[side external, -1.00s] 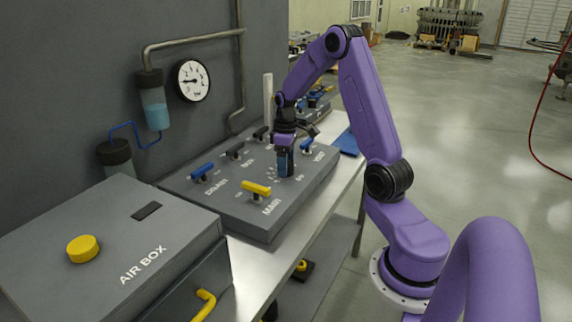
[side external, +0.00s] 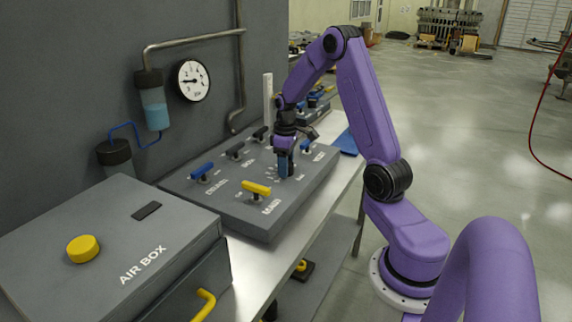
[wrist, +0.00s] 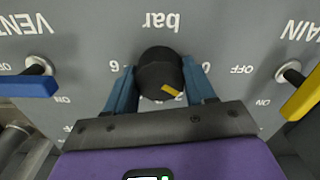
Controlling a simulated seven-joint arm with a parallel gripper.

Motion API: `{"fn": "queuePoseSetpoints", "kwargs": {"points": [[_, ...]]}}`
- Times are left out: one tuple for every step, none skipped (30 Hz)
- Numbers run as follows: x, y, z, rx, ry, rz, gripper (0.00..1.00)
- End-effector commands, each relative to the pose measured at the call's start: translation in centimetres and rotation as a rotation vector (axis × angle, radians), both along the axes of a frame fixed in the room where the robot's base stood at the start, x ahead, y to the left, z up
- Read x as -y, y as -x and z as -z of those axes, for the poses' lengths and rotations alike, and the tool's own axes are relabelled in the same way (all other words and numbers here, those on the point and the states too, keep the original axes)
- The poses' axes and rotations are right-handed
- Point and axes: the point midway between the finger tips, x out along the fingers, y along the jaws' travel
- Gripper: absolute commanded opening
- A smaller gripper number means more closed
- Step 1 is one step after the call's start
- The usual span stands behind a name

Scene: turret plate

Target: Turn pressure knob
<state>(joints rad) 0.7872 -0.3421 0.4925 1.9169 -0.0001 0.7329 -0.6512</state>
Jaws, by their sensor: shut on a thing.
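The pressure knob (wrist: 158,70) is a round black knob with a yellow mark on its edge, set in a grey panel (side external: 235,210). The yellow mark points toward the lower right in the wrist view. "bar" is printed by the knob, with a 6 to its left. My gripper (wrist: 160,84) has its two blue fingers on either side of the knob, shut on it. In the side view my gripper (side external: 285,165) points down at the panel, and its fingers hide most of the knob. The pressure gauge (side external: 193,80) on the wall has its needle pointing left.
The blue VENT lever (wrist: 28,84) and the yellow MAIN lever (wrist: 305,95) flank the knob. In the side view, a yellow lever (side external: 257,188) and a blue lever (side external: 202,171) stand nearby. The air box (side external: 110,245) is at the left.

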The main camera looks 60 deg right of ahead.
Motion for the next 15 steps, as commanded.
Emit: {"fn": "queuePoseSetpoints", "kwargs": {"points": [[0.01,-0.03,-0.06,0.001,0.001,0.023,0.24],[0.00,-0.05,-0.07,0.001,0.001,0.040,0.24],[0.01,-0.04,-0.07,0.002,0.001,0.064,0.24],[0.02,-0.04,-0.08,0.002,0.001,0.086,0.24],[0.01,-0.05,-0.08,0.002,0.001,0.107,0.24],[0.00,-0.05,-0.09,0.002,0.001,0.138,0.24],[-0.01,-0.06,-0.09,0.002,0.001,0.163,0.24],[0.01,-0.05,-0.09,0.002,0.001,0.190,0.24],[-0.01,-0.06,-0.09,0.002,0.001,0.226,0.24],[-0.02,-0.07,-0.09,0.002,0.001,0.253,0.24],[0.01,-0.04,-0.09,0.002,0.001,0.282,0.24],[-0.02,-0.07,-0.10,0.002,0.001,0.319,0.24],[0.00,-0.06,-0.10,0.002,0.001,0.349,0.24],[0.00,-0.06,-0.10,0.002,0.001,0.378,0.24],[0.00,-0.06,-0.10,0.003,0.001,0.416,0.24]]}}
